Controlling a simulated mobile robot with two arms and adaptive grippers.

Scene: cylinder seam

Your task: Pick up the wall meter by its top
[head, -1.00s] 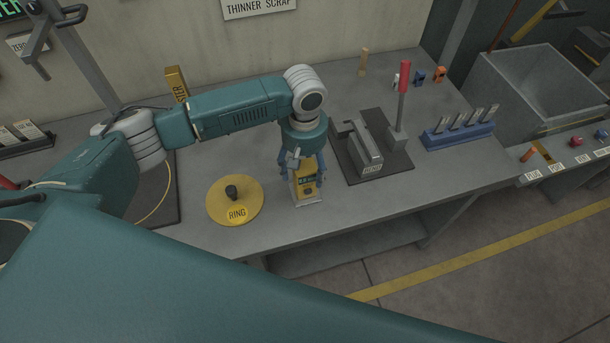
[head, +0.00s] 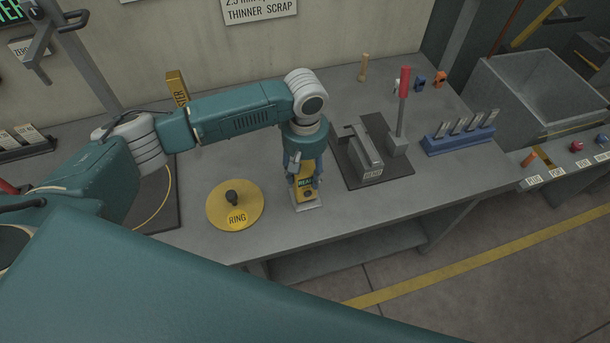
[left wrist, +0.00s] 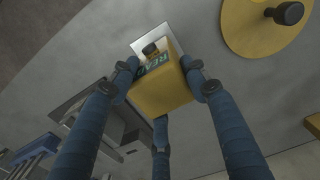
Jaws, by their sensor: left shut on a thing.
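The wall meter, a yellow block with a teal READ label (head: 307,184), is upright near the front edge of the bench, above a pale square plate (head: 310,206). My left gripper (head: 304,170) comes down from above and is shut on the meter's upper part. In the left wrist view, the meter (left wrist: 163,92) sits between the blue fingers, with the pale plate beyond it. I cannot tell whether the meter touches the plate. The fingers hide part of the meter's sides. My right gripper is not in view.
A yellow RING disc (head: 220,208) with a black knob lies left of the meter. A dark mat (head: 348,173) with a grey block and red-handled lever is at right. A blue rack (head: 458,140) stands farther right. The bench front between disc and mat is mostly clear.

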